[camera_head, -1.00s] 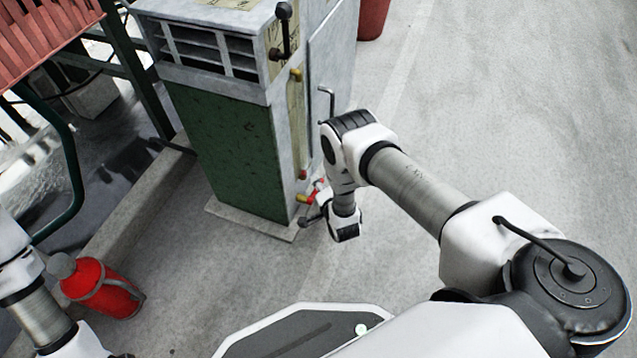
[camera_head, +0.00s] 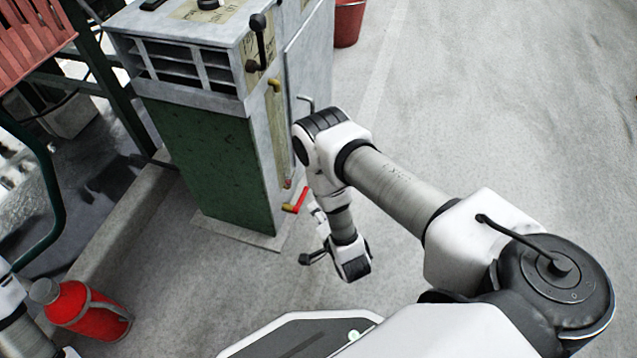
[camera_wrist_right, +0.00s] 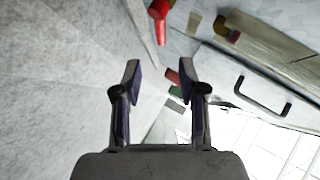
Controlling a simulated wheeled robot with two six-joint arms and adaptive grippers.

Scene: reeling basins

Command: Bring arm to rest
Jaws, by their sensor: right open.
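My right arm bends at the elbow and hangs down beside the grey and green cabinet (camera_head: 205,165). Its gripper (camera_head: 318,213) is small and partly hidden behind the wrist in the head view. In the right wrist view, the two fingers of the right gripper (camera_wrist_right: 162,85) are spread apart with nothing between them. A red lever (camera_head: 299,201) on the cabinet's lower side is close to the gripper in the head view, with a visible gap. A red lever also shows beyond the fingers in the wrist view (camera_wrist_right: 160,20). Part of my left arm shows at the lower left; its gripper is out of frame.
A bent handle (camera_head: 307,103) sticks out from the cabinet's side. A red bucket (camera_head: 348,22) stands behind it. The concrete floor (camera_head: 520,100) on the right is clear.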

